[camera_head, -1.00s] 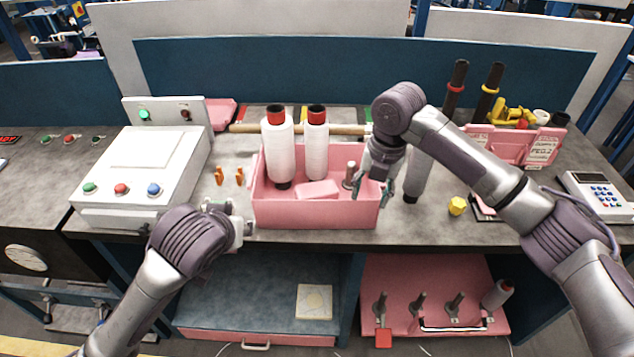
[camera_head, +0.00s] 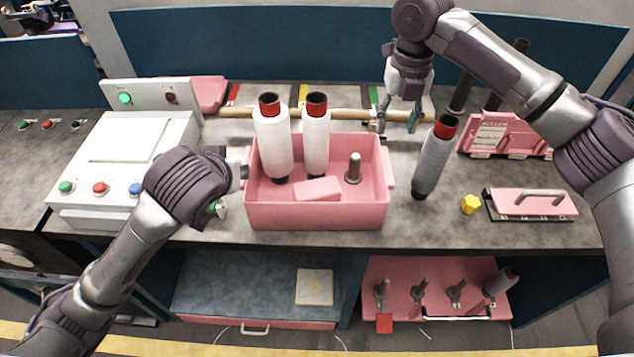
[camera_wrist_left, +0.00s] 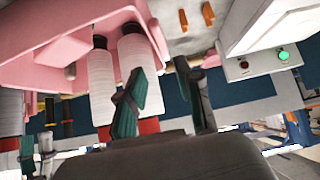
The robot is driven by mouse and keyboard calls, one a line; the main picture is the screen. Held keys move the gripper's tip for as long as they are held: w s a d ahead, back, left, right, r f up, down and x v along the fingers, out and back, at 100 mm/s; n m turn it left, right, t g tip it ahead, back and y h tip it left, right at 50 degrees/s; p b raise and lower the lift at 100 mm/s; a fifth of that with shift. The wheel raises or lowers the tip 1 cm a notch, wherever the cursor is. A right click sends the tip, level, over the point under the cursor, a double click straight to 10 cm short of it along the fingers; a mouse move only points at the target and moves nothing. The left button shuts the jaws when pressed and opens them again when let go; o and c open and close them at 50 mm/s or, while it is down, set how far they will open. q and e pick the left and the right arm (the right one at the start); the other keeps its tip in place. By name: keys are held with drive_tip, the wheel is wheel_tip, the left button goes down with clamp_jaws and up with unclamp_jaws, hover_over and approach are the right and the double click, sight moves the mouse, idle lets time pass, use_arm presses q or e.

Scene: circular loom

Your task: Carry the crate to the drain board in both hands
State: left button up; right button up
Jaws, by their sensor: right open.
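The pink crate (camera_head: 316,216) sits on the grey worktop near its front edge, with a lug at each end. It holds two white bobbins (camera_head: 272,145) with red and black tops, a pink block (camera_head: 317,189) and a grey peg (camera_head: 353,168). My left gripper (camera_head: 226,183) is at the crate's left end; the wrist view (camera_wrist_left: 165,105) shows its fingers apart, with the crate (camera_wrist_left: 75,50) at upper left. Contact cannot be told. My right gripper (camera_head: 397,120) is open and empty, behind the crate's right end near a wooden rod. I cannot identify the drain board for certain.
A grey bobbin (camera_head: 433,158) leans right of the crate. A yellow nut (camera_head: 470,204) and a pink handled plate (camera_head: 533,203) lie farther right. A white control box (camera_head: 130,150) stands left. Below are a pegged pink shelf (camera_head: 400,270) and a blue-grey shelf (camera_head: 235,285).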

sight(387, 164)
use_arm(q)
drive_tip(key=x, duration=1.3)
use_arm(e)
wheel_tip(387, 164, down, 13)
drive_tip(key=shift+r, duration=0.1)
use_arm(q)
drive_tip(key=shift+c, duration=0.3)
use_arm(e)
drive_tip(key=shift+c, duration=0.3)
use_arm(q)
drive_tip(key=c, duration=0.5)
use_arm(e)
drive_tip(key=c, duration=0.6)
use_arm(q)
clamp_jaws()
use_arm(e)
drive_tip(key=shift+w, duration=0.1)
clamp_jaws()
